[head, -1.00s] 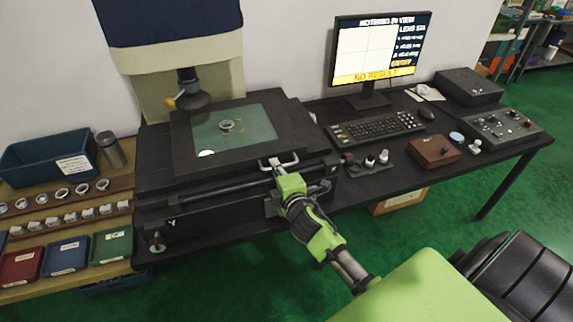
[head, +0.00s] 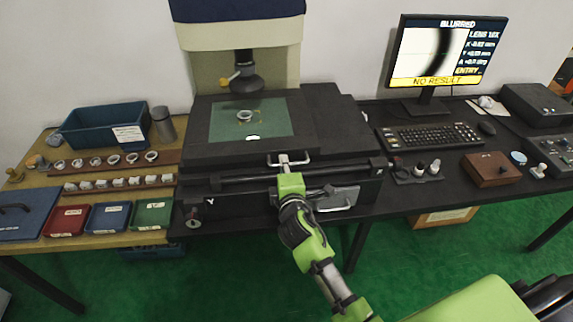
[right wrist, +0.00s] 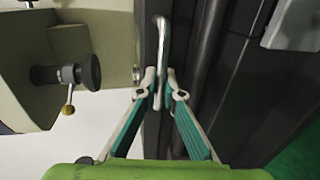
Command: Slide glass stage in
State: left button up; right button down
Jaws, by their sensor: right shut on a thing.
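The glass stage is a black plate (head: 205,152) with a greenish glass pane (head: 275,118) set in it. A metal ring (head: 245,120) lies on the glass, below the dark lens head (head: 247,80) of the measuring machine. A pale bar handle (head: 304,162) sits on the stage's front edge. My right gripper (head: 285,166) is shut on this handle. In the right wrist view the two fingertips (right wrist: 161,90) close around the handle (right wrist: 162,40) from both sides. My left gripper is not in view.
The monitor (head: 433,55) reads "BLURRED" and "NO RESULT", with a dark curved band. A keyboard (head: 428,135) and a wooden box (head: 490,170) are at the right. Rings, trays and a blue bin (head: 85,128) are at the left.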

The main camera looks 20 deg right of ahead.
jog(key=shift+a, duration=0.1)
jog(key=c, duration=2.2)
grip_release()
jog(key=shift+a, duration=0.1)
jog(key=shift+o, duration=0.2)
jog(key=v, duration=1.2)
